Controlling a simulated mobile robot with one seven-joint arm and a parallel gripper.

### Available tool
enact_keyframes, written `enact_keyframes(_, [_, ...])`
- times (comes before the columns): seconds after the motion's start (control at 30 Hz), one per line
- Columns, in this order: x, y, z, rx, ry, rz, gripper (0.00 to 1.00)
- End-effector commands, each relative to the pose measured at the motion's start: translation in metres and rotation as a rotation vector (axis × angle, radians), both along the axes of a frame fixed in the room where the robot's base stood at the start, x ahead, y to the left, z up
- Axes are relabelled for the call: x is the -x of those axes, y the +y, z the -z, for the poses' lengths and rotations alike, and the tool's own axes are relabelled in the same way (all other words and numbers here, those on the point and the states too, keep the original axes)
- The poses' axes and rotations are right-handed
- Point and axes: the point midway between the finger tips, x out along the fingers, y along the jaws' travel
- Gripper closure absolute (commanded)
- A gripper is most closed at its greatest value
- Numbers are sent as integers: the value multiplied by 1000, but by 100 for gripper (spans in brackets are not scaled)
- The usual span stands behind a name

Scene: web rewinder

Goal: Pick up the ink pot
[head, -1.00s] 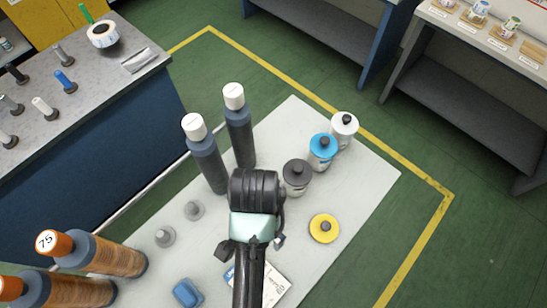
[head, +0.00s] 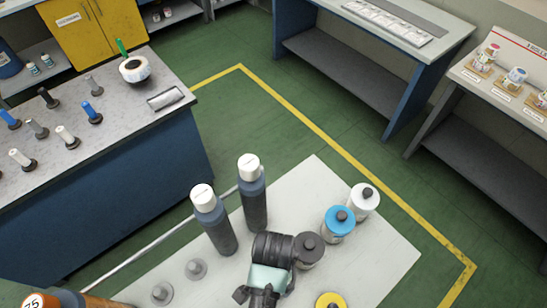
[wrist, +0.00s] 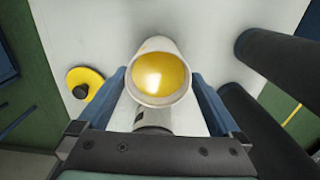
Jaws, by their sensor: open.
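An open white ink pot (wrist: 143,57) with yellow ink inside stands on the pale table in the wrist view. My gripper (wrist: 158,77) is open, with one blue finger on each side of this pot; I cannot tell whether they touch it. In the head view my gripper (head: 268,278) is seen from above and behind, and the yellow pot is hidden there. A yellow lid (wrist: 92,76) with a black knob lies apart on the table; it also shows at the bottom of the head view (head: 325,299).
A black-lidded pot (head: 312,252) stands close by my gripper, with a blue-lidded pot (head: 337,226) and a white-lidded pot (head: 362,205) beyond. Two dark bottles (head: 219,233) with white caps stand left. Bare table (head: 385,255) lies right.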

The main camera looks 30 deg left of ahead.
Motion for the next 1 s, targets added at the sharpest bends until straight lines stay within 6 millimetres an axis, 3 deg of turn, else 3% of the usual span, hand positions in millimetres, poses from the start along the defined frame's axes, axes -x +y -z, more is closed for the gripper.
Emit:
enact_keyframes(0.3, [4, -2, 40, 1, 4, 0, 0])
enact_keyframes(0.63, [3, -2, 45, 0, 1, 0, 2])
enact_keyframes(1.0, [3, -2, 44, 0, 1, 0, 68])
